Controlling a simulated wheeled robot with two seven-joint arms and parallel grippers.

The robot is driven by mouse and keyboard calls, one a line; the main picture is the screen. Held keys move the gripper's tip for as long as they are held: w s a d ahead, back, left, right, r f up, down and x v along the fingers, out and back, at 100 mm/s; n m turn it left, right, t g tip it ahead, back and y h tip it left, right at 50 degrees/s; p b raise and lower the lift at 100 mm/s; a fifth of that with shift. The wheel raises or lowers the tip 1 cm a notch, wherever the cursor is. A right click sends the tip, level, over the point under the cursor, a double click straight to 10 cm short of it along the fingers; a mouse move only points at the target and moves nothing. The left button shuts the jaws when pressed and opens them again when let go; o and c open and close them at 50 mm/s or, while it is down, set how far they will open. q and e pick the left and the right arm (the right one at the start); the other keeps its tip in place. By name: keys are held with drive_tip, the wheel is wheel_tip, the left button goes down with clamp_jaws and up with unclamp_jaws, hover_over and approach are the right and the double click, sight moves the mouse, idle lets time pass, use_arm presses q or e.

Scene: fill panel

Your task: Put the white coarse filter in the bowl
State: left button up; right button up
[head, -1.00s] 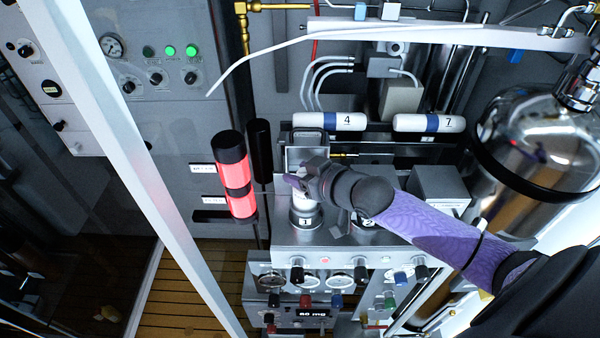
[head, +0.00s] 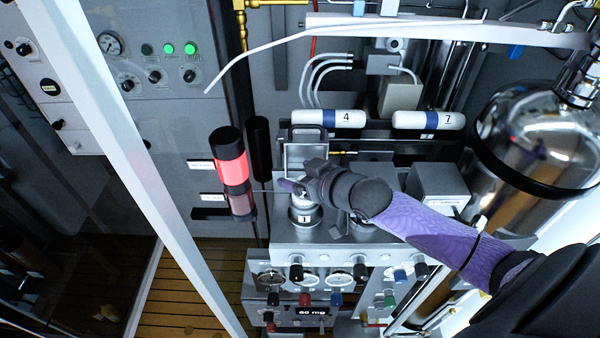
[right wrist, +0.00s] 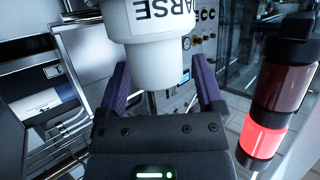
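The white coarse filter (right wrist: 160,50) fills the top middle of the right wrist view, its lettering upside down. Its narrow end lies between the two purple fingers of my right gripper (right wrist: 160,85). Whether the fingers press on it is not clear. In the head view my right gripper (head: 291,186) is over a round metal holder marked 1 (head: 304,216). A white part of the filter (head: 301,201) shows between gripper and holder; the gripper hides the rest. I cannot tell whether this holder is the bowl, or whether the filter sits in it. My left gripper is not in view.
A red and black lamp tower (head: 232,172) stands left of the gripper. A second holder is partly hidden behind my wrist. A grey box (head: 438,188) and a large steel tank (head: 540,140) are to the right. Knobs and gauges line the panel front below.

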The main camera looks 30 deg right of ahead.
drive_tip(key=shift+r, duration=0.25)
drive_tip(key=shift+s+r+p, duration=0.1)
drive_tip(key=shift+r+p, duration=0.3)
drive_tip(key=shift+r, duration=0.15)
drive_tip(key=p+v, duration=0.1)
drive_tip(key=v, duration=1)
drive_tip(key=shift+s+d, duration=0.15)
drive_tip(key=shift+s, duration=0.3)
